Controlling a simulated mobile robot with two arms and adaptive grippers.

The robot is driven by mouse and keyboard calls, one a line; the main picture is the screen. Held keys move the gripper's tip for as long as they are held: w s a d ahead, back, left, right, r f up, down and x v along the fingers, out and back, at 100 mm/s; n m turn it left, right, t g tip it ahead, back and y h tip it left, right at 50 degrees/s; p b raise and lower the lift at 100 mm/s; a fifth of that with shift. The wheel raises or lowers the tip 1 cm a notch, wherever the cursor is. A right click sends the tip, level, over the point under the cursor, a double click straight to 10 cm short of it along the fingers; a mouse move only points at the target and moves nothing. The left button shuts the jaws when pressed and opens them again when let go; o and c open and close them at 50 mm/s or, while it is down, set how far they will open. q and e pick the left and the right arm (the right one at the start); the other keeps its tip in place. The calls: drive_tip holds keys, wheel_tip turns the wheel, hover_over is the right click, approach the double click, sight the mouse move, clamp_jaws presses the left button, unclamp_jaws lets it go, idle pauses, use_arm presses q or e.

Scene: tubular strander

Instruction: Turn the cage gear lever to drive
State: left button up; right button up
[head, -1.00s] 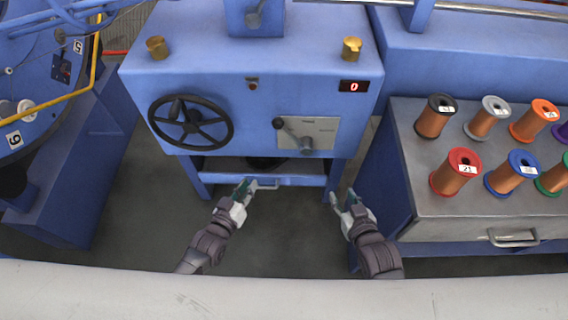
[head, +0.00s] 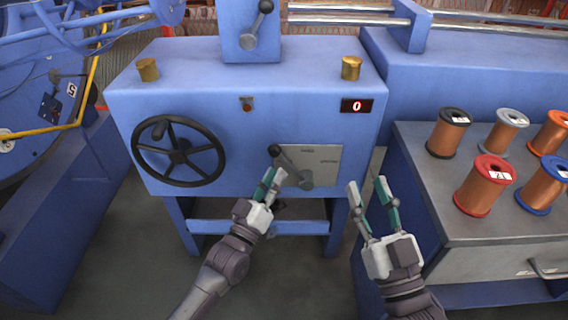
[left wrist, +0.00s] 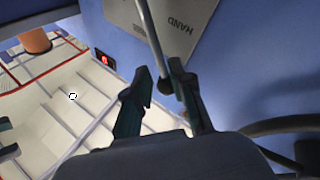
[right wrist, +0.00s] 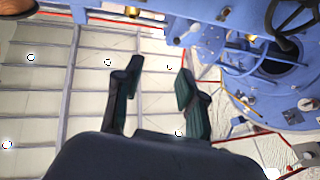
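A lever with a black knob (head: 275,150) is mounted on a grey plate (head: 323,160) on the front of the blue cabinet. Its arm slants up and left from a round hub (head: 306,180). In the left wrist view, the plate (left wrist: 195,15) shows the word HAND upside down; I cannot read any other label. My left gripper (head: 273,177) is open just below the knob. In the left wrist view, the lever's dark knob (left wrist: 172,88) shows between its parted fingertips (left wrist: 160,90). My right gripper (head: 367,188) is open and empty, right of the plate.
A black handwheel (head: 178,151) sits left of the plate. Another lever (head: 257,25) is on the upper box. A red display (head: 357,106) reads 0. A bench (head: 425,210) with several copper spools stands close to my right gripper.

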sight(284, 160)
use_arm(q)
drive_tip(key=shift+b+x, duration=0.45)
drive_tip(key=shift+x, duration=2.3)
use_arm(e)
drive_tip(key=shift+s+r+t+y, duration=0.15)
drive_tip(key=shift+s+r+t, duration=0.35)
drive_tip(key=shift+r, duration=0.2)
drive_tip(key=shift+s+r+t+y, duration=0.1)
drive_tip(key=shift+s+r+t, duration=0.25)
drive_tip(key=shift+r+t, duration=0.35)
drive_tip(key=shift+s+r+t+y, duration=0.15)
drive_tip(key=shift+s+r+t, duration=0.35)
drive_tip(key=shift+r, duration=0.25)
use_arm(q)
drive_tip(key=shift+f, duration=0.1)
clamp_jaws()
use_arm(e)
drive_tip(key=shift+w, duration=0.1)
